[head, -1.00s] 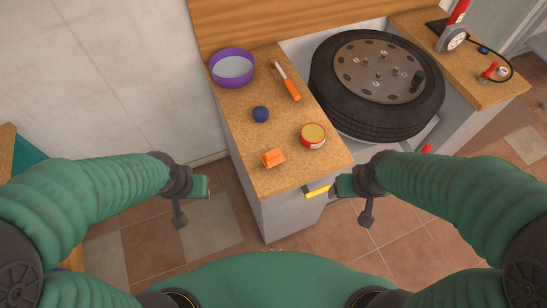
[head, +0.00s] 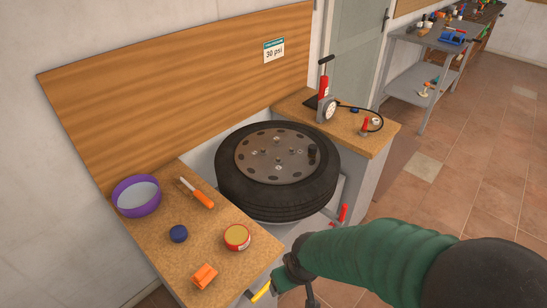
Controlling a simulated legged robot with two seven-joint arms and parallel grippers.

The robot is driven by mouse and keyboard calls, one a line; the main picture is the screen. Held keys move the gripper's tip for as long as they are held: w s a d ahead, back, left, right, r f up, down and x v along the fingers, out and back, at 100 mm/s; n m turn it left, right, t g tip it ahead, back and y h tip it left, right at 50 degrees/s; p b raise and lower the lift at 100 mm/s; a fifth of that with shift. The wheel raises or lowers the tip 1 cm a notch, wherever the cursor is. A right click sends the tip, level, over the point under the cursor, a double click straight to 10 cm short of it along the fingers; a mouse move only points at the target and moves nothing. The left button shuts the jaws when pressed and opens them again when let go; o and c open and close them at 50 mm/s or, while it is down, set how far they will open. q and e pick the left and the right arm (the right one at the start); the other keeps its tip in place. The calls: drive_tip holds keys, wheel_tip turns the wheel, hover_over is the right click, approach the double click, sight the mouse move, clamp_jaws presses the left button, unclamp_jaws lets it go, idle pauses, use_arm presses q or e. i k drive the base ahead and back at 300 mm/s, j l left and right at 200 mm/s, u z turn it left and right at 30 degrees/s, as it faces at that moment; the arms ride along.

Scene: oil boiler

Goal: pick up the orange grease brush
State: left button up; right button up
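The orange grease brush (head: 197,193), seen as a slim orange handle with a pale end, lies on the left wooden worktop (head: 165,240), between the purple bowl and the tyre. Nothing touches it. My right gripper (head: 286,283) is at the lower middle, in front of the worktop's right front corner and well away from the brush. Its fingers are small and partly hidden by its own wrist, so I cannot tell if they are open. My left gripper is out of view.
Near the brush are a purple bowl (head: 138,196), a blue cap (head: 179,233), a red-and-yellow tin (head: 237,237) and an orange block-like piece (head: 204,276). A red pump (head: 326,95) is on the far worktop.

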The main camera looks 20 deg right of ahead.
sight(204, 275)
drive_tip(key=j+z, duration=0.45)
drive_tip(key=j, duration=1.3)
drive_tip(key=i+j+z, duration=0.15)
drive_tip(key=i, duration=0.3)
drive_tip(key=j, duration=0.1)
